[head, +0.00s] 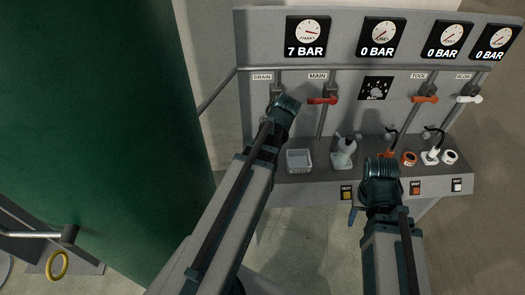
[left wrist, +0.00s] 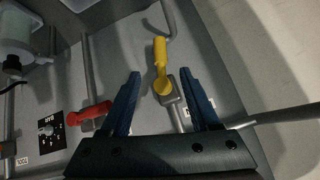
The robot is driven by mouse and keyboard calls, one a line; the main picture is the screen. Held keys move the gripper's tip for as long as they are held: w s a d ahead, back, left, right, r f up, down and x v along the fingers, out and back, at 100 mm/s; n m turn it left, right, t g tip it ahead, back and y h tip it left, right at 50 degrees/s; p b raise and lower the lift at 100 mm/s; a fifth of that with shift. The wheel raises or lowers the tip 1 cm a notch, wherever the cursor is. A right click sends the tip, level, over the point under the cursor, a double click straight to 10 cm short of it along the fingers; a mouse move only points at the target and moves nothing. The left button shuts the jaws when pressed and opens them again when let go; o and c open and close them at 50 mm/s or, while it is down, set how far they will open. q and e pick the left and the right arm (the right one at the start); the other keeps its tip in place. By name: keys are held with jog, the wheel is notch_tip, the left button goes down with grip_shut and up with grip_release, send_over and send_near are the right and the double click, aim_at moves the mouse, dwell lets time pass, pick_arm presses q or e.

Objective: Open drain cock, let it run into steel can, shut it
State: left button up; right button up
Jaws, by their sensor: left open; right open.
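The yellow drain cock handle (left wrist: 161,63) sits on a grey valve body and pipe in the left wrist view. It lies between and beyond the two spread blue fingers of my left gripper (left wrist: 163,100), which is open and does not visibly touch it. In the head view my left gripper (head: 284,106) is just below the DRAIN label (head: 262,77) and hides the yellow handle. My right gripper (head: 381,170) is in front of the panel's lower shelf; its fingertips are mostly hidden. I cannot make out a steel can in either view.
A red MAIN handle (head: 322,100) is close right of the drain. An orange TOOL handle (head: 425,99) and a white BLOW handle (head: 469,99) are farther right. A green tank (head: 100,110) fills the left.

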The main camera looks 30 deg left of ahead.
pick_arm(q)
jog(key=shift+f+b, duration=0.3)
jog(key=shift+c, duration=1.2)
jog(key=f+m+b, duration=0.1)
jog(key=f+b, duration=0.1)
jog(key=w+f+y+b, duration=0.1)
jog(key=f+b, duration=0.1)
jog(key=b, duration=0.1)
jog(key=f+m+y+b, duration=0.1)
jog(key=f+b, duration=0.1)
jog(key=shift+w+d+f+m+g, duration=0.1)
jog(key=shift+w+d+m+g, duration=0.05)
jog(key=shift+d+m+g, duration=0.2)
grip_shut()
jog(key=w+d+f+m+t+y+b, duration=0.1)
jog(key=d+f+m+y+b, duration=0.2)
jog(key=b, duration=0.9)
jog(key=w+d+f+m+y+b, duration=0.2)
jog(key=d+y+b, duration=0.5)
jog(key=b, duration=0.5)
jog(key=d+f+m, duration=0.1)
jog(key=m, duration=0.1)
jog(key=shift+w+f+m+t+y, duration=0.15)
jog(key=shift+w+m+t+y, duration=0.15)
jog(key=shift+m+t+y, duration=0.1)
